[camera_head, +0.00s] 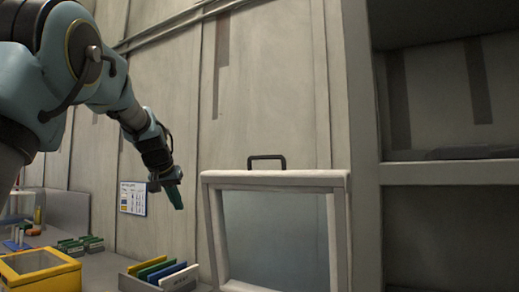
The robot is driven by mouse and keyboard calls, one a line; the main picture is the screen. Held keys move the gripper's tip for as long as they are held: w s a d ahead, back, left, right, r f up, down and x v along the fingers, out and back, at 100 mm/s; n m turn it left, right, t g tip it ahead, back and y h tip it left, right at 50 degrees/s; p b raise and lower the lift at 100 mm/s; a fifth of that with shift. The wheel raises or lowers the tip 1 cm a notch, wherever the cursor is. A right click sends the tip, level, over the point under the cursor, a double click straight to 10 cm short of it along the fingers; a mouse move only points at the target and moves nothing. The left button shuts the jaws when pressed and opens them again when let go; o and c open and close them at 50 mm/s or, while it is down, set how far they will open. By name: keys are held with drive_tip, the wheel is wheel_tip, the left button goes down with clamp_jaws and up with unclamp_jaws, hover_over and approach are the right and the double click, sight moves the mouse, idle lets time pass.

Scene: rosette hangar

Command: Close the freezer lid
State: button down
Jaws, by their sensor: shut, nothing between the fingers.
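The freezer lid (335,230) is a pale frame around a clear bluish pane. It stands upright, raised, at the lower middle right. A dark handle (267,158) rises from its top edge. The lower end of the lid and the freezer body are cut off by the bottom of the view. My gripper (176,198) hangs to the left of the lid, pointing down, with dark green fingers. It is shut and empty, clear of the lid and handle.
A yellow box (68,274) with a clear top stands at lower left. A grey rack (130,284) holds several coloured upright plates. A printed sheet (132,198) hangs on the wall. A shelf (450,171) stands at right, close to the lid.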

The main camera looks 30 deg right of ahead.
drive_tip(key=s+d+r+m+h+p, duration=0.1)
drive_tip(key=s+d+r+m+h, duration=0.2)
drive_tip(key=d+r, duration=0.75)
drive_tip(key=s+d+r+m+h+p, duration=0.1)
drive_tip(key=s+d+r+m+h, duration=0.15)
drive_tip(key=s+d+r, duration=0.6)
drive_tip(key=shift+y, duration=0.25)
drive_tip(key=w+d+p, duration=0.1)
drive_tip(key=w+d, duration=0.1)
drive_tip(key=w+d+f+p, duration=0.1)
drive_tip(key=w+d, duration=0.1)
drive_tip(key=d, duration=0.1)
drive_tip(key=w+d+f+p, duration=0.1)
drive_tip(key=w+d, duration=0.1)
drive_tip(key=shift+d+f, duration=0.25)
drive_tip(key=shift+d, duration=0.05)
drive_tip(key=shift+s+a+f, duration=0.25)
drive_tip(key=shift+s+a, duration=0.05)
drive_tip(key=shift+a, duration=0.2)
drive_tip(key=shift+s+a+f, duration=0.25)
drive_tip(key=shift+a, duration=0.2)
